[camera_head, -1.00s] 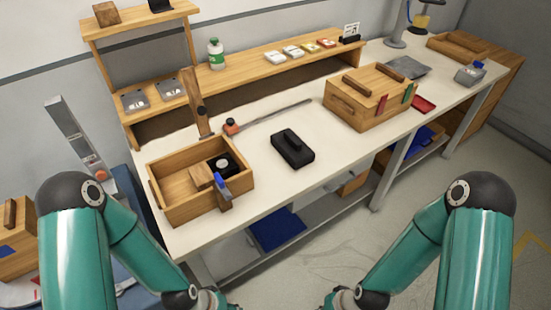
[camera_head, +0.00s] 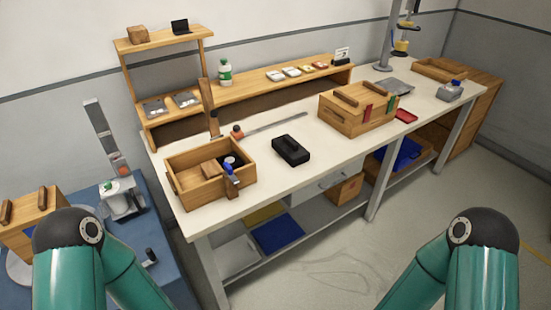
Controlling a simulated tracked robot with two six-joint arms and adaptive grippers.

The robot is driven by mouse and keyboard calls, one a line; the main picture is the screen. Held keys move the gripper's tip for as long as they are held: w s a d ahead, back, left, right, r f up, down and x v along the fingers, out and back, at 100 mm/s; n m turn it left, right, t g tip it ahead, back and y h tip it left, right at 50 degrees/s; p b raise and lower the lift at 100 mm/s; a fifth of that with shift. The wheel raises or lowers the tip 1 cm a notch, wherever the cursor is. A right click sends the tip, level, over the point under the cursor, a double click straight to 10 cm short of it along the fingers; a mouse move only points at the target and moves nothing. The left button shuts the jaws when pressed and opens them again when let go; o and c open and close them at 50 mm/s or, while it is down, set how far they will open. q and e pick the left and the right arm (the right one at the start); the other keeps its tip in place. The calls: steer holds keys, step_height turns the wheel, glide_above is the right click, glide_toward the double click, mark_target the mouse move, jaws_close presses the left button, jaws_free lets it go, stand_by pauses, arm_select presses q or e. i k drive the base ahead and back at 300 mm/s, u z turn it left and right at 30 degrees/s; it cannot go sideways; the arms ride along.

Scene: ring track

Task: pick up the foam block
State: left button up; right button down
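I cannot tell for certain which thing is the foam block. A black block (camera_head: 291,150) with a raised strip on top lies flat on the white workbench (camera_head: 262,178), near the middle. A light brown block (camera_head: 213,169) lies in the open wooden box (camera_head: 192,195) to its left, beside a dark item with a blue-handled tool at the box's right wall. A brown cube (camera_head: 138,35) sits on the top shelf. My two teal arms show at the bottom corners, away from the bench. Both grippers are out of view.
A closed wooden toolbox (camera_head: 357,110) stands right of the black block. A long thin metal tool (camera_head: 275,122) lies behind it. A low shelf holds a green-white bottle (camera_head: 225,72) and small boxes. A blue table (camera_head: 150,225) stands at lower left. The bench front around the black block is clear.

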mark_target(288, 148)
steer(key=z, duration=0.35)
steer(key=i, duration=1.05)
steer(key=u, duration=2.15)
steer(key=i, duration=0.1)
steer(key=u, duration=0.85)
steer(key=k, duration=1.5)
